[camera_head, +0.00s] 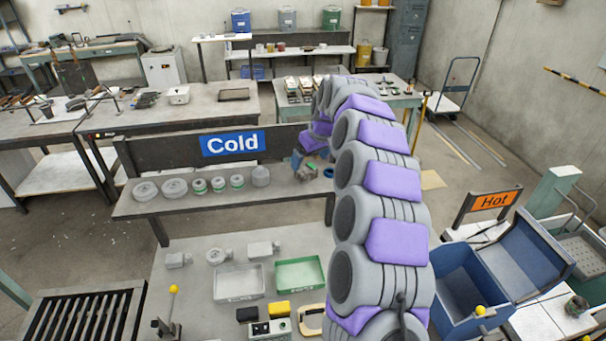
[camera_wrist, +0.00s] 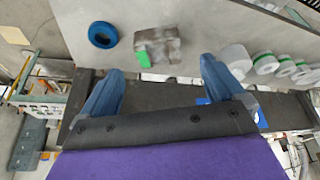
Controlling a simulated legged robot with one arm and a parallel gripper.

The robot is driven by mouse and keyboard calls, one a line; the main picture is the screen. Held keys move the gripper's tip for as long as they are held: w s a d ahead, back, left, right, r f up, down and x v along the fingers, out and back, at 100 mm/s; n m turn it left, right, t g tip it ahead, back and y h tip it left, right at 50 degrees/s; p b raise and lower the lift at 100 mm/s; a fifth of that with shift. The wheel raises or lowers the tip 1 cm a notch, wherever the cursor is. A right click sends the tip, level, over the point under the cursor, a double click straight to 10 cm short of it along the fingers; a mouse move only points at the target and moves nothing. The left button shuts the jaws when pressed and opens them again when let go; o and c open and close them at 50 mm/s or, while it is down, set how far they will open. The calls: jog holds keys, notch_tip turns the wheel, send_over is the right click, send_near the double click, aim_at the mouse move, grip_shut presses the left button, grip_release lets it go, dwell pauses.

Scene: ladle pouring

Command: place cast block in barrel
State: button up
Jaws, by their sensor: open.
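A grey block with a green patch (camera_wrist: 165,46), likely the cast block, sits on the shelf under the Cold sign. In the wrist view it lies just beyond and between the fingertips of my gripper (camera_wrist: 162,66). The two blue fingers are open, one on each side, with nothing between them; contact cannot be told. In the head view my gripper (camera_head: 310,168) is small and partly hidden by my arm at the shelf's right end. Blue (camera_head: 241,20), grey (camera_head: 287,18) and green (camera_head: 332,18) barrels stand on the back shelf; which one is meant cannot be told.
A blue ring (camera_wrist: 102,35) lies beside the block. Several grey and green-banded cylinders (camera_head: 218,184) line the Cold shelf (camera_head: 150,210). An open blue bin (camera_head: 465,285) stands at right by the Hot sign (camera_head: 495,200). Trays (camera_head: 240,283) sit on the front table.

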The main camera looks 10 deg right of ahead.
aim_at(305, 169)
jog(key=shift+w+a+f, duration=0.15)
jog(key=shift+w+f, duration=0.05)
jog(key=shift+f, duration=0.35)
jog(key=shift+w+d+f, duration=0.25)
jog(key=shift+d+f, duration=0.2)
jog(key=shift+f, duration=0.2)
jog(key=x, duration=0.3)
jog(key=shift+w+a+f, duration=0.1)
jog(key=shift+w+f, duration=0.15)
jog(key=shift+w+a+f, duration=0.1)
jog(key=shift+a+f, duration=0.1)
jog(key=shift+a, duration=0.1)
jog(key=shift+a+r, duration=0.1)
jog(key=shift+a, duration=0.35)
jog(key=shift+c, duration=0.5)
jog(key=shift+d, duration=0.6)
jog(key=c, duration=0.8)
jog(key=shift+c, duration=1.3)
jog(key=shift+a, duration=0.35)
jog(key=shift+c, duration=0.8)
